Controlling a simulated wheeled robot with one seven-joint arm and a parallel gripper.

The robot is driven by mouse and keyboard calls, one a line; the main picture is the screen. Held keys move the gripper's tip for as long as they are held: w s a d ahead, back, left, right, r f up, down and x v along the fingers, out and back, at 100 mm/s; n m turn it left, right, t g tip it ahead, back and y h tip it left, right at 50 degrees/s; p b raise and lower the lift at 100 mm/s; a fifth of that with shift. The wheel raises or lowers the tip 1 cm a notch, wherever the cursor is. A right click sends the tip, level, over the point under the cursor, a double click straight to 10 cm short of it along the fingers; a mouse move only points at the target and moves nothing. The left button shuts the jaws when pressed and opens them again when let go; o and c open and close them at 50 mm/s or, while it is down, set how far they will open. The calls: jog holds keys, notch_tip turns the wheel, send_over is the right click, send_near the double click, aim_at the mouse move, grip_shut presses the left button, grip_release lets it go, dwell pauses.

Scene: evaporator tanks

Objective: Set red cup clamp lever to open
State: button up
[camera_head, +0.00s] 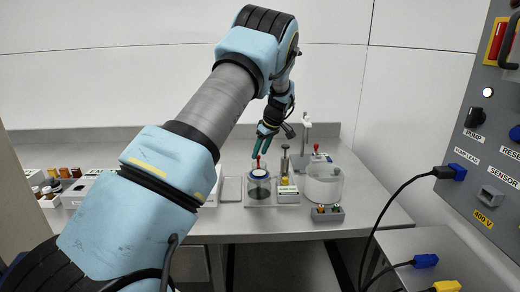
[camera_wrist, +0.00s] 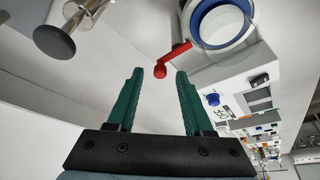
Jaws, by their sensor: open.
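The red clamp lever (camera_wrist: 174,56) ends in a round knob and slants out from the side of the clear cup (camera_wrist: 228,27) with a blue ring in the wrist view. In the head view the lever (camera_head: 258,160) stands up above the clear cup (camera_head: 259,186) on the bench. My gripper (camera_wrist: 160,74) is open with two green fingers. The lever's knob appears between the fingertips in the picture; I cannot tell whether it touches either one. In the head view my gripper (camera_head: 261,147) is just above the lever and partly hides it.
A metal post with a round dark end (camera_wrist: 54,42) is left of the fingers in the wrist view. On the bench (camera_head: 360,195), a clear round vessel (camera_head: 324,184) and a small box with buttons (camera_head: 327,213) stand right of the cup. A control panel (camera_head: 490,130) is far right.

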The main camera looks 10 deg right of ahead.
jog(key=shift+w+a+f, duration=0.1)
jog(key=shift+w+f, duration=0.05)
jog(key=shift+f, duration=0.2)
jog(key=shift+c, duration=0.2)
grip_shut()
